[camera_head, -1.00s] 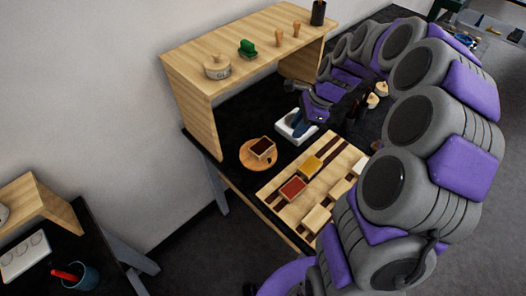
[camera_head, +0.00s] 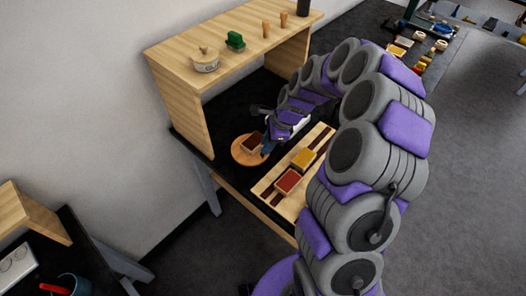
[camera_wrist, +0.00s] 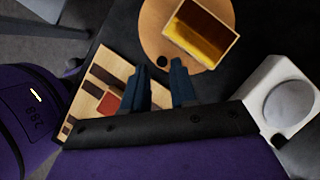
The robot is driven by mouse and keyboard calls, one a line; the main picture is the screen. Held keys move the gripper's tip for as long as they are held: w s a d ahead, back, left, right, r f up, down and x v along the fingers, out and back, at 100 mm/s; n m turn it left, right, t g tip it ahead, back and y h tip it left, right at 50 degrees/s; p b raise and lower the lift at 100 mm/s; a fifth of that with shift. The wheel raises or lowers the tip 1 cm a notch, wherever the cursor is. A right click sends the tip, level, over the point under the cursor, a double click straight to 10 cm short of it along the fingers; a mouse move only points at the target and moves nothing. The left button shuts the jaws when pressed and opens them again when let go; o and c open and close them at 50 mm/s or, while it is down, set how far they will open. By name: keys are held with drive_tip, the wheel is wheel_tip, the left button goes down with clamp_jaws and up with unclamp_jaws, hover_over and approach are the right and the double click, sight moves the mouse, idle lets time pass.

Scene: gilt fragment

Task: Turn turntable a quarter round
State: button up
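The turntable (camera_head: 240,158) is a round wooden disc on the dark bench, with an open wooden box (camera_head: 251,141) on it. In the wrist view the turntable (camera_wrist: 152,32) is at the top, and the box (camera_wrist: 201,32) shows a yellow-brown inside. A small black knob (camera_wrist: 162,62) sits near the disc's close edge. My gripper (camera_wrist: 160,72) is open, its two dark blue fingers apart with the knob just beyond the gap between their tips. I cannot tell whether they touch the disc. In the head view my gripper (camera_head: 266,149) is at the disc's right edge.
A striped board (camera_head: 268,184) with red (camera_head: 288,181) and yellow (camera_head: 303,158) blocks lies beside the turntable. A wooden shelf (camera_head: 172,95) stands over the bench's back.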

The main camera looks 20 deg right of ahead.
sight(265, 157)
drive_tip(key=x, duration=0.2)
drive_tip(key=shift+f, duration=0.35)
drive_tip(key=shift+w+d+f+b, duration=0.1)
drive_tip(key=shift+d+f+b, duration=0.2)
drive_tip(key=shift+d+f, duration=0.25)
drive_tip(key=shift+a, duration=0.7)
drive_tip(key=shift+c, duration=2.3)
drive_tip(key=shift+d+f, duration=0.1)
drive_tip(key=shift+d, duration=0.15)
clamp_jaws()
